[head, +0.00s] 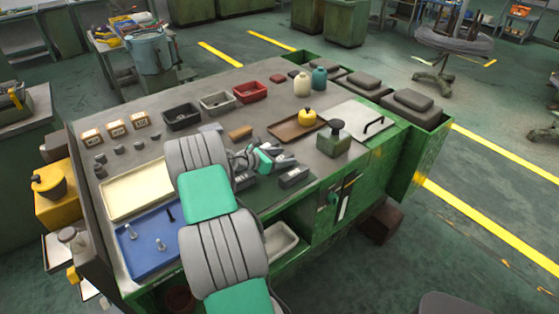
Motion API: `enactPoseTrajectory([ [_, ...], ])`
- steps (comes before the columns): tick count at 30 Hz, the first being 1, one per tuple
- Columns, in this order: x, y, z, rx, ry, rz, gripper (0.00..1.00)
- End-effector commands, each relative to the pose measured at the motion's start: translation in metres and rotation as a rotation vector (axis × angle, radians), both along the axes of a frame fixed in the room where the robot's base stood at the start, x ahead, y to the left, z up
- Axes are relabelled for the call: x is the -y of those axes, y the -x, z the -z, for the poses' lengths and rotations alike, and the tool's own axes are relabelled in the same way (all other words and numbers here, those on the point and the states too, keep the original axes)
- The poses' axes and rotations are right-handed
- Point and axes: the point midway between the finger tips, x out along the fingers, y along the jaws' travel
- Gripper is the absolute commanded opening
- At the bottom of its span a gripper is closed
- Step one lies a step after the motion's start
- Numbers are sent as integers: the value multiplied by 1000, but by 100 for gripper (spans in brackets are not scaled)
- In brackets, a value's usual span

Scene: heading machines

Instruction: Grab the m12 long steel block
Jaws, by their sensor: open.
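My arm reaches across the front of the workbench (205,133). My gripper (292,161) is low over its right half, open, with its fingers pointing right; the small view does not show clearly what lies between them. A dark grey oblong steel block (293,178) with a small pale mark lies just in front of the fingers, near the front edge. Another dark grey block (244,181) lies to its left, partly behind my arm. I cannot read any M12 marking, so I cannot tell which block is the M12 long one. Small grey blocks (119,149) sit at the left.
A brown tray (283,130) with a yellow-topped pot (307,117) is behind. Black (182,117), grey and red bins line the back. Blue (140,262) and cream trays lie at left.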

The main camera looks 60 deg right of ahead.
Motion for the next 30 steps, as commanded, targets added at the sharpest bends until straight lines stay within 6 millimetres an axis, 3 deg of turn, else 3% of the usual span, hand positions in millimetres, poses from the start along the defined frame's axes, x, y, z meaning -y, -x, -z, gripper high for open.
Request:
enactPoseTrajectory([
  [7,3,1,3,1,-1,-2,56],
  [27,3,1,3,2,-1,-1,2],
  [30,3,1,2,2,-1,-1,0],
])
